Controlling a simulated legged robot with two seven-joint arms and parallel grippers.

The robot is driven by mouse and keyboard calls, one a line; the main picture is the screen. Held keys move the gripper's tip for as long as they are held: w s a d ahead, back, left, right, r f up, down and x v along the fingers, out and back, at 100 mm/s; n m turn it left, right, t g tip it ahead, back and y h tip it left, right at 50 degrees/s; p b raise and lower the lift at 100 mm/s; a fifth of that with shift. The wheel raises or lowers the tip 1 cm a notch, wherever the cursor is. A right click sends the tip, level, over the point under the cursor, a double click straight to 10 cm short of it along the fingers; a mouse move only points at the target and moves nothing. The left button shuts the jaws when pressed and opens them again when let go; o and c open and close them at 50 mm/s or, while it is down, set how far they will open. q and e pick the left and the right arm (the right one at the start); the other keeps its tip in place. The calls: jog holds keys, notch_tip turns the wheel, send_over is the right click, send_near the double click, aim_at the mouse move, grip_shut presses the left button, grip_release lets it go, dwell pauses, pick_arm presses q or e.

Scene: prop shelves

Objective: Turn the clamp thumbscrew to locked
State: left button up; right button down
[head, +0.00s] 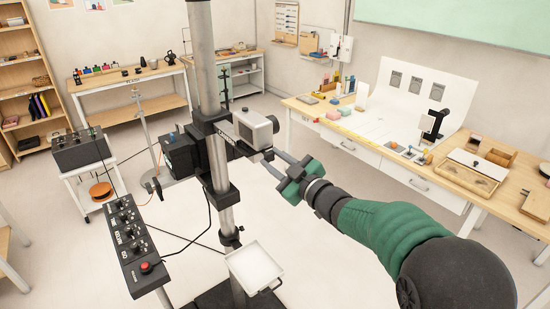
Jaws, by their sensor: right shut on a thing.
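A grey column (208,90) stands upright in the middle of the head view. A black clamp (222,127) on it carries a light-coloured camera-like box (257,128). My right gripper (271,159), with green and grey parts, reaches in from the lower right. Its fingertips are just below the box and are shut on a small dark part there, apparently the clamp thumbscrew (266,155). The fingers partly hide it, so its turn angle cannot be read. My left gripper is not in view.
A black control panel (130,240) with knobs and a red button is at the lower left. A small white tray (254,267) sits low on the column. A cable hangs beside the column.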

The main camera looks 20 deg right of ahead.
jog(key=m+p, duration=0.1)
jog(key=m, duration=0.1)
jog(key=shift+f+m, duration=0.1)
jog(key=shift+m, duration=0.3)
jog(key=shift+f+m+p, duration=0.1)
jog(key=shift+m+p, duration=0.75)
jog(key=shift+m, duration=0.95)
jog(key=c, duration=1.4)
grip_release()
jog(key=shift+c, duration=0.2)
jog(key=o, duration=0.4)
jog(key=shift+w, duration=0.2)
jog(key=shift+c, duration=0.2)
jog(key=shift+s, duration=0.1)
